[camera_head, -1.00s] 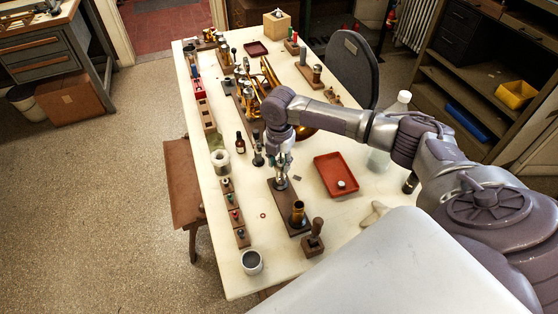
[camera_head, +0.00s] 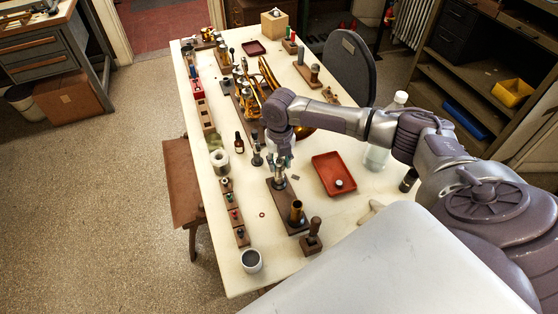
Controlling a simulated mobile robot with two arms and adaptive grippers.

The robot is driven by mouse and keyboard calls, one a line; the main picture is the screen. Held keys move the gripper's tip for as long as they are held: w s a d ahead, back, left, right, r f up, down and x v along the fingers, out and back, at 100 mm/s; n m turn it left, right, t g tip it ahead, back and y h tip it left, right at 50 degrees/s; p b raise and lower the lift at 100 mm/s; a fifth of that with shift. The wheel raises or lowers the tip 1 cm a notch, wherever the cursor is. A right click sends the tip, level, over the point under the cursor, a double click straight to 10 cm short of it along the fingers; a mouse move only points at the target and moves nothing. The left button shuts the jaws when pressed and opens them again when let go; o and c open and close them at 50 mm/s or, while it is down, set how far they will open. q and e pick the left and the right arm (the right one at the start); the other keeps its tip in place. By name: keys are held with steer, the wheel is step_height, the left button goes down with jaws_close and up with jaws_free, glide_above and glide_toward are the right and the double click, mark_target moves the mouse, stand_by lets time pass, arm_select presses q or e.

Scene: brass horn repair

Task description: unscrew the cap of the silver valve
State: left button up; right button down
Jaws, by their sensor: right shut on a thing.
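The silver valve (camera_head: 280,182) stands upright in a dark wooden block (camera_head: 283,196) at the middle of the bench. My right gripper (camera_head: 280,160) points down over it from above. It is shut on the top of the silver valve, where the cap sits. The cap itself is hidden by the fingers and too small to make out. A brass tube (camera_head: 296,209) stands in the front end of the same block. My left gripper is not in view.
A red tray (camera_head: 330,166) holding a small round part lies right of the block. A wooden-handled tool (camera_head: 314,228) and white cup (camera_head: 251,259) stand in front. A dark bottle (camera_head: 239,141) and brass horn parts (camera_head: 266,78) are behind. Bare bench lies left of the block.

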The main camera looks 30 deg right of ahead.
stand_by(0.3)
steer(key=n, duration=0.5)
steer(key=shift+d, duration=0.2)
steer(key=c, duration=0.7)
jaws_free()
steer(key=shift+o, duration=0.2)
